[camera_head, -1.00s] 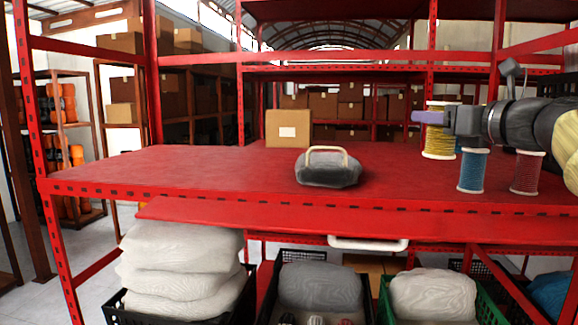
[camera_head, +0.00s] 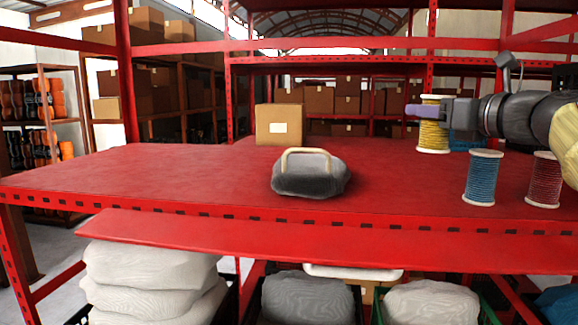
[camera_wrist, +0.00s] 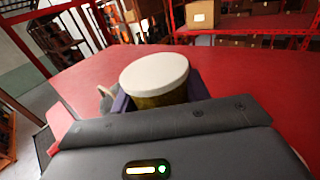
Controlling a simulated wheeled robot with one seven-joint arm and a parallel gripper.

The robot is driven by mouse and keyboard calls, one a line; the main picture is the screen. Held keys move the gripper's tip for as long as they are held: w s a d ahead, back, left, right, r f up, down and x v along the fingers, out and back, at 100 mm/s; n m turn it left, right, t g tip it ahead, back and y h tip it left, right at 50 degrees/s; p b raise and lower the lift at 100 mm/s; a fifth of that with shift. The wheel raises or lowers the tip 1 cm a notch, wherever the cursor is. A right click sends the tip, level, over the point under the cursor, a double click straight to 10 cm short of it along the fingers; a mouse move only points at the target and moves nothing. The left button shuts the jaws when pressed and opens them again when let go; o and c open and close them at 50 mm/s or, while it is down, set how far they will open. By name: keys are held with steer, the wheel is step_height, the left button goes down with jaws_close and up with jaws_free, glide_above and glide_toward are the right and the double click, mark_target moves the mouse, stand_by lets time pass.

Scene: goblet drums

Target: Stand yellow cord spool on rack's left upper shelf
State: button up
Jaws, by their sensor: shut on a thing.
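My gripper (camera_head: 428,109) is shut on the yellow cord spool (camera_head: 433,134), near its top. The spool has white end discs and looks upright. In the wrist view its white top disc (camera_wrist: 155,74) and a strip of yellow cord (camera_wrist: 160,98) show between purple fingers. Its lower end is hidden there. The head view does not clearly show whether its base touches the surface. The red rack (camera_head: 110,168) has a wide shelf below the spool and an upper beam (camera_head: 330,65) farther back.
A blue spool (camera_head: 482,178) and a dark red spool (camera_head: 543,180) stand at the right front. A grey bag with a tan handle (camera_head: 310,176) sits mid-shelf, with a cardboard box (camera_head: 279,125) behind it. The shelf's left part is clear. White sacks (camera_head: 150,275) are below.

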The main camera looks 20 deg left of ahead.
mark_target(425, 143)
steer(key=shift+s, duration=0.2)
steer(key=shift+s+a+r, duration=0.1)
steer(key=shift+s+a, duration=0.25)
steer(key=shift+s, duration=0.25)
steer(key=shift+w+a, duration=0.1)
steer(key=shift+a, duration=0.05)
steer(key=f, duration=0.5)
steer(key=shift+w+d+f, duration=0.15)
steer(key=shift+d+f, duration=0.1)
steer(key=shift+d, duration=0.05)
steer(key=shift+w+f, duration=0.15)
steer(key=shift+f, duration=0.1)
steer(key=shift+f, duration=2.05)
steer(key=shift+f+b, duration=0.15)
steer(key=shift+b, duration=0.15)
